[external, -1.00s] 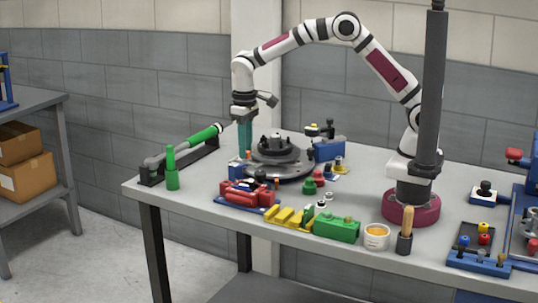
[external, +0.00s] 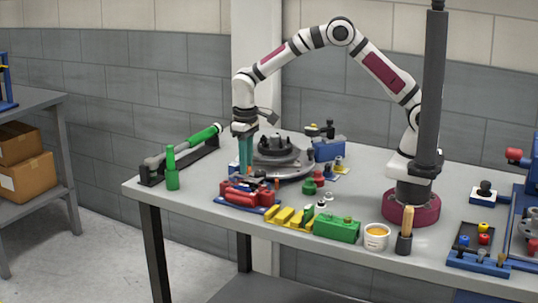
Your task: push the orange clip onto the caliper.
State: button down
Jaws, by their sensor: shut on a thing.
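My gripper (external: 246,174), with long teal fingers, points straight down at the left of the round grey hub fixture. Its fingertips are just above and behind the red part (external: 240,193) on a blue tray, which looks like the caliper. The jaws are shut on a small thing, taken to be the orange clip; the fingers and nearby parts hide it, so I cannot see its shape. I cannot tell whether it touches the caliper.
The grey hub fixture (external: 290,172) stands close to the right of my fingers. Yellow blocks (external: 285,216) and a green box (external: 337,227) line the front edge.

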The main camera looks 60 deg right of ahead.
jog(key=shift+f, duration=0.55)
jog(key=shift+f, duration=0.75)
dwell(0.4)
jog(key=c, duration=1.1)
grip_release()
jog(key=shift+r, duration=1.5)
jog(key=o, duration=0.6)
